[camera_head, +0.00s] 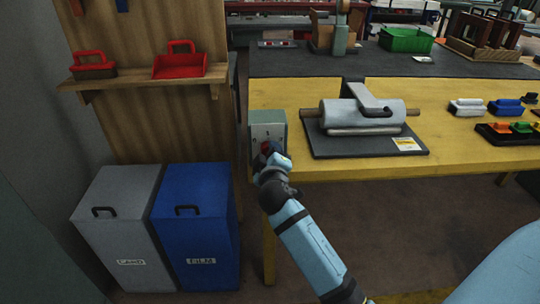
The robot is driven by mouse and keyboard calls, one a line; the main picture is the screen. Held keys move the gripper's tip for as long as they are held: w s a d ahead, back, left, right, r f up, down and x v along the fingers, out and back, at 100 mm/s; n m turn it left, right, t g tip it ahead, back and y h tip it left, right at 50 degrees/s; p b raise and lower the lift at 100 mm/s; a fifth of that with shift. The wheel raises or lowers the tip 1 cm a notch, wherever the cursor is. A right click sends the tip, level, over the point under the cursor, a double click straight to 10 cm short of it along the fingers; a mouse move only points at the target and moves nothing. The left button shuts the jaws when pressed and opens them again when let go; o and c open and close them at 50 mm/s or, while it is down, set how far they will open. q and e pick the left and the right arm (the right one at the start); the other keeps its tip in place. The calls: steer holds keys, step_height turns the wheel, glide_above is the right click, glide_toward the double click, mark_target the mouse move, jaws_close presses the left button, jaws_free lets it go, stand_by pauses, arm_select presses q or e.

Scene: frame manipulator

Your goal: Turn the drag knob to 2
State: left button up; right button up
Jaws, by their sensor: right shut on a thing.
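The drag knob is on a small grey control box (267,124) at the left front corner of the yellow table. My right gripper (269,155) is in front of the box's lower part, with its arm reaching up from the lower right. It is shut on the knob, of which a small red part (267,147) shows. The gripper hides most of the knob and its pointer, and the dial marks are too small to read. My left gripper is not in view.
A white film roll (350,113) lies on a dark plate right of the box. Small coloured blocks (508,105) stand farther right on the yellow table (450,140). Grey (115,230) and blue (197,235) bins stand on the floor at left, below a wooden shelf (140,84).

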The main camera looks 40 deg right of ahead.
stand_by(0.4)
steer(key=o, duration=0.9)
